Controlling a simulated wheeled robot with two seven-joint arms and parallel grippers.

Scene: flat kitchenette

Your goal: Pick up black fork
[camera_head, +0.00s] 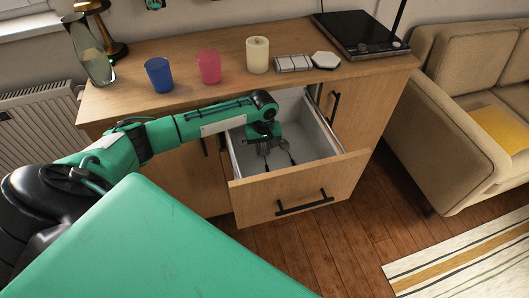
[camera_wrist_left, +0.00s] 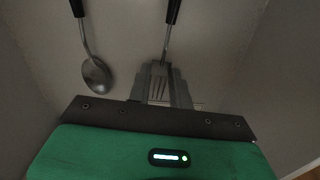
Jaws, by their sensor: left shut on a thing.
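The black fork (camera_wrist_left: 169,38) lies in the open drawer (camera_head: 306,151), its black handle at the top of the left wrist view and its metal head toward my gripper. My left gripper (camera_wrist_left: 163,84) is shut on the fork at its metal head, with the tines showing between the fingers. In the head view my left gripper (camera_head: 264,140) is down inside the drawer, and two slim utensils show by it, too small to tell apart surely. My right gripper is in neither view.
A spoon (camera_wrist_left: 94,65) with a black handle lies left of the fork in the wrist view. The drawer walls stand close around my gripper. On the counter (camera_head: 190,100) above are a blue cup (camera_head: 160,75), a pink cup (camera_head: 208,67) and a candle (camera_head: 257,55).

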